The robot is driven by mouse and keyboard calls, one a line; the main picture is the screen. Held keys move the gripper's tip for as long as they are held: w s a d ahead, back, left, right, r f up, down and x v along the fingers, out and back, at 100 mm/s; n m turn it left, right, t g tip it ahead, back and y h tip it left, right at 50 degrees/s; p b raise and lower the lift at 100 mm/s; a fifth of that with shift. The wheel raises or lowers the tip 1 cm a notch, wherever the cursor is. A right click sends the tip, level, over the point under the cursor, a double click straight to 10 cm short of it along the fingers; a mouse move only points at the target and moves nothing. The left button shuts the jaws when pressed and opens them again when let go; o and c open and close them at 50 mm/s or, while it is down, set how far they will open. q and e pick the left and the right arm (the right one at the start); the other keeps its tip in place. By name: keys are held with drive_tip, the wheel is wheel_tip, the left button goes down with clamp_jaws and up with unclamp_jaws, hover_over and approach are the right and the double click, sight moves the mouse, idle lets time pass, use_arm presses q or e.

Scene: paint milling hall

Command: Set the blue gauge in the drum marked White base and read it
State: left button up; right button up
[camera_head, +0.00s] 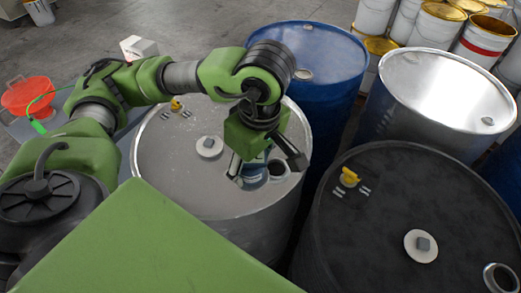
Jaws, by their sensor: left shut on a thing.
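My left gripper (264,167) points down over the right part of the pale grey drum top (185,185). It is shut on a small bluish thing (253,174), likely the blue gauge, mostly hidden by the fingers. The thing is right beside the drum's round open hole (280,168); I cannot tell whether it is in the hole or above it. No White base marking is readable on any drum. My right gripper is not in view.
A black-topped drum (400,210) with an open hole (500,278) stands at right. A blue drum (318,55) and a silver-topped drum (445,85) stand behind. Several paint pails (437,25) are at the back. An orange funnel (30,96) and white box (138,48) are left.

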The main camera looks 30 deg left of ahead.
use_arm(q)
drive_tip(key=r+p, duration=0.2)
drive_tip(key=r, duration=0.2)
drive_tip(key=r+p, duration=0.3)
drive_tip(key=s+r+p, duration=0.1)
drive_tip(key=r+p, duration=0.2)
drive_tip(key=r, duration=0.1)
drive_tip(key=shift+r, duration=0.3)
drive_tip(key=shift+f, duration=0.1)
idle(0.7)
